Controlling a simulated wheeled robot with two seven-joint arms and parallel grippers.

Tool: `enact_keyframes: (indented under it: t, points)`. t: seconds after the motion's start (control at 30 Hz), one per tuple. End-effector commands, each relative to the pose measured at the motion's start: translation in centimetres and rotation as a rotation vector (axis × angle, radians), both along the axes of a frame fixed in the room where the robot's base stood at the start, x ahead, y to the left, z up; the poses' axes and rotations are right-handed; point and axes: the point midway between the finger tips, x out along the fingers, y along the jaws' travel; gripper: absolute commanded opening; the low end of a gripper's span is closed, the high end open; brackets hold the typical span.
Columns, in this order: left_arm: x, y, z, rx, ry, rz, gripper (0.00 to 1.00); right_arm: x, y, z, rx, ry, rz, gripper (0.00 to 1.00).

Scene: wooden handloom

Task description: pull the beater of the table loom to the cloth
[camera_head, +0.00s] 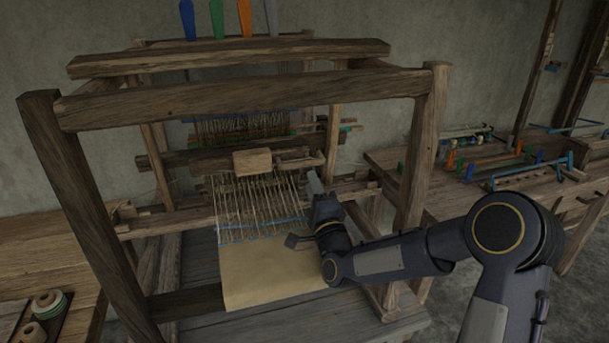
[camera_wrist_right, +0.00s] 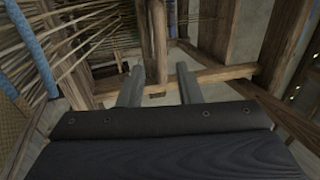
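The beater (camera_head: 252,162) appears as a pale wooden block and bar across the far end of the warp threads (camera_head: 255,200). The beige cloth (camera_head: 265,278) lies at the near end, with a blue line at its far edge, and a stretch of open warp is between them. My right gripper (camera_head: 303,213) is at the right side of the warp, nearer than the beater and apart from it. In the right wrist view its two fingers (camera_wrist_right: 158,86) stand apart with nothing held between them. A wooden post shows beyond the fingertips; I cannot tell which loom part it is. My left gripper is not in view.
The loom frame's top beam (camera_head: 250,97) and right post (camera_head: 420,150) surround the working space, with my right arm reaching in past that post. A side bench (camera_head: 400,165) with small tools is at right. Thread spools (camera_head: 48,300) are at lower left.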

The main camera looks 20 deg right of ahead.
Motion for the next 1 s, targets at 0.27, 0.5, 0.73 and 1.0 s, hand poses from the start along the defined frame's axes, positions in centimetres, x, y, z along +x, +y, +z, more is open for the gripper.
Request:
enact_keyframes:
  t: [0.27, 0.5, 0.73, 1.0]
  points:
    - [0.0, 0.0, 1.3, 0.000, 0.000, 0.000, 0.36, 3.6, 0.2, 1.6, 0.008, -0.008, 0.000, 0.32]
    - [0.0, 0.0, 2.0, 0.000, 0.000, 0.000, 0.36, 6.5, 0.2, 2.5, 0.007, -0.006, -0.001, 0.32]
    - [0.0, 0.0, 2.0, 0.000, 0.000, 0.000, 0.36, 7.2, 0.2, 2.6, 0.006, -0.005, 0.000, 0.32]
    - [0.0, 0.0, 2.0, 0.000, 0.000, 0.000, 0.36, 7.1, 0.2, 2.6, 0.006, -0.005, -0.001, 0.15]
